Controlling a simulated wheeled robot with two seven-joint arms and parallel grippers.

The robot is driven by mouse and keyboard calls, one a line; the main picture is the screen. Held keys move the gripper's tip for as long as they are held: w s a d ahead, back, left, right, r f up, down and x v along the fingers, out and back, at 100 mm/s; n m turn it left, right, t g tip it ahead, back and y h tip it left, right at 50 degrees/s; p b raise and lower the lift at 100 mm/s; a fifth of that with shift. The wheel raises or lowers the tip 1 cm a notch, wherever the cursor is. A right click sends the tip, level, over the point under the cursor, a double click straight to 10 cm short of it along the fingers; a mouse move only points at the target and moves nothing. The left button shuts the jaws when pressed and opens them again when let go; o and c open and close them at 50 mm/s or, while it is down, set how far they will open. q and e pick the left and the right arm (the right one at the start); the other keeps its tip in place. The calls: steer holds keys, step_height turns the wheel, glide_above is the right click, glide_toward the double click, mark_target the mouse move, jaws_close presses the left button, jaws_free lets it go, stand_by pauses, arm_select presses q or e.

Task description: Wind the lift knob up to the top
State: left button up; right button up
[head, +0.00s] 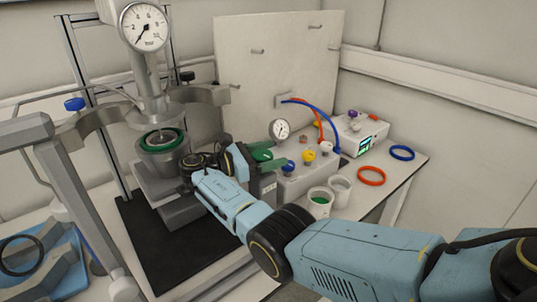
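The reactor's metal vessel (163,160), with a green ring (161,139) in its mouth, sits on the grey lift carriage (178,212) below the reactor head. My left gripper is not in view.
A pressure gauge (144,26) tops the reactor, with open clamp halves (205,95) around it. To the right are a valve block (305,170), white cups (320,202), a control box (358,132) and red (371,176) and blue (402,152) rings. A black mat (150,245) lies below.

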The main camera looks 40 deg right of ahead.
mark_target(269, 152)
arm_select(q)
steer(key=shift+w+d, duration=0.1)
arm_select(e)
steer(key=shift+o, duration=0.2)
steer(key=shift+r, duration=0.2)
step_height(269, 152, up, 8)
steer(key=p, duration=0.3)
steer(key=shift+r, duration=0.75)
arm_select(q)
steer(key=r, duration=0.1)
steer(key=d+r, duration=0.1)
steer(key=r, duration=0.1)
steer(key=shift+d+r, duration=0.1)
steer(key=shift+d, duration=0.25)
arm_select(e)
steer(key=shift+r, duration=0.1)
